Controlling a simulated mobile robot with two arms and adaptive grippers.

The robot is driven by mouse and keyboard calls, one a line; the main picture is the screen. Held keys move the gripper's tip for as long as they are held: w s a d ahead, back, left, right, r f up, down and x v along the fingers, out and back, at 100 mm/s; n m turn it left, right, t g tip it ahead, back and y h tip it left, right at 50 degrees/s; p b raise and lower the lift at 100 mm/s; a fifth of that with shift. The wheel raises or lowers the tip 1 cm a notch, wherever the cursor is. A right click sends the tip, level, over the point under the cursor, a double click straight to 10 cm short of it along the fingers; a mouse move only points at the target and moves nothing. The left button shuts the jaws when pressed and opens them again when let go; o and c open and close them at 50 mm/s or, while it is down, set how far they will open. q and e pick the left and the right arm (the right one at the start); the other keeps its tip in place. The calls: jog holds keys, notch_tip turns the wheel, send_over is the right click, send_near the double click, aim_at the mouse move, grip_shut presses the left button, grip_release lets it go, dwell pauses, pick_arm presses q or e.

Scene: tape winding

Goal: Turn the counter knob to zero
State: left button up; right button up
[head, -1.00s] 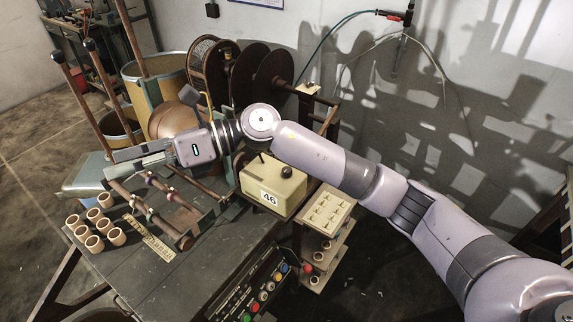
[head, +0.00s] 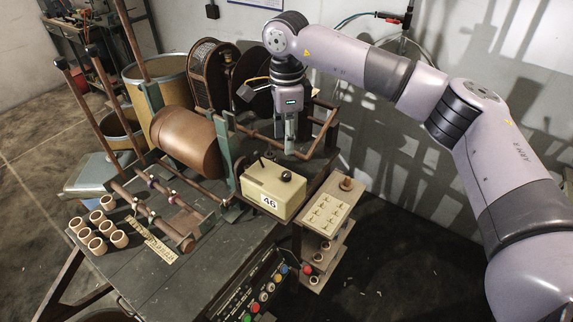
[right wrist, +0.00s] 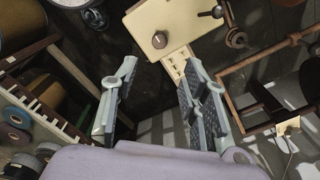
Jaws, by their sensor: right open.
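The counter (head: 258,190) is a cream box with a "46" label on its front, on the machine bench in the head view. Its dark round knob (head: 286,175) is on top, near the right side. In the right wrist view, the cream counter (right wrist: 145,22) and knob (right wrist: 159,40) lie just beyond the fingertips. My right gripper (head: 290,150) points down, above and behind the counter, apart from the knob. In the right wrist view its two fingers (right wrist: 158,68) stand apart with nothing between them. My left gripper is not in view.
A copper-coloured drum (head: 187,142) and rods stand left of the counter. Several cardboard rings (head: 97,232) and a ruler strip (head: 152,240) lie on the bench. A brown pipe frame (head: 325,125) is beside the gripper.

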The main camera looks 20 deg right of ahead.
aim_at(287, 174)
notch_tip(287, 174, down, 10)
jog(key=p, duration=0.3)
jog(key=shift+r+p, duration=0.2)
jog(key=shift+p, duration=0.1)
jog(key=shift+f, duration=0.7)
jog(key=shift+c, duration=0.3)
grip_shut()
